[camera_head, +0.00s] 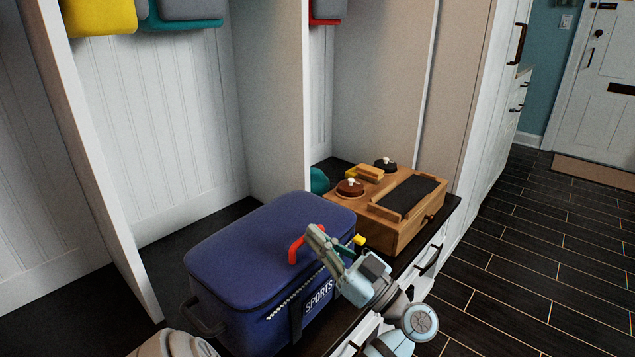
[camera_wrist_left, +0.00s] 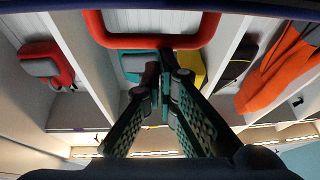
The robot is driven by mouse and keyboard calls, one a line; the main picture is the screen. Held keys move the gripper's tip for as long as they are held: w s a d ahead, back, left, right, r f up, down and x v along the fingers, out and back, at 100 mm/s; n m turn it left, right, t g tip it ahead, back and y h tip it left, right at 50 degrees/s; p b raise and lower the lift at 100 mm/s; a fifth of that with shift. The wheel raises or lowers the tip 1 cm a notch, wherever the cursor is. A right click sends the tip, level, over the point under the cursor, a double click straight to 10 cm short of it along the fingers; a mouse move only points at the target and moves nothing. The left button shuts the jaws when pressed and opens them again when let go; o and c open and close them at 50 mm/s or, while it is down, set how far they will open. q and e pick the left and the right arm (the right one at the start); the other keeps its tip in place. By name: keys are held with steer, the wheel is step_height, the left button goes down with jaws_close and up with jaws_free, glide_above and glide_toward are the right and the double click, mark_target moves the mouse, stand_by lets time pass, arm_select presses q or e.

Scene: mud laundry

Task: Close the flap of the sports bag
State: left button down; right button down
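The sports bag (camera_head: 262,318) is dark blue with "SPORTS" in white on its front and stands on the dark bench. Its flap (camera_head: 262,240) lies over the top; a light zipper line shows below its front edge. I cannot tell whether it is fully down. The flap's red handle (camera_head: 295,250) sticks out at the front; it also shows in the left wrist view (camera_wrist_left: 150,41). My left gripper (camera_head: 314,235) is at this handle. In the left wrist view its fingertips (camera_wrist_left: 165,62) are together, just below the handle's bar. My right gripper is not in view.
A wooden box (camera_head: 395,238) with a dark top stands close behind the bag, to the right. White cubby partitions (camera_head: 275,100) rise behind the bench. The tiled floor (camera_head: 530,270) at the right is clear.

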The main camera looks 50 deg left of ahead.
arm_select(q)
steer(key=shift+f, duration=0.6)
step_height(320, 180, up, 11)
steer(key=shift+r, duration=0.1)
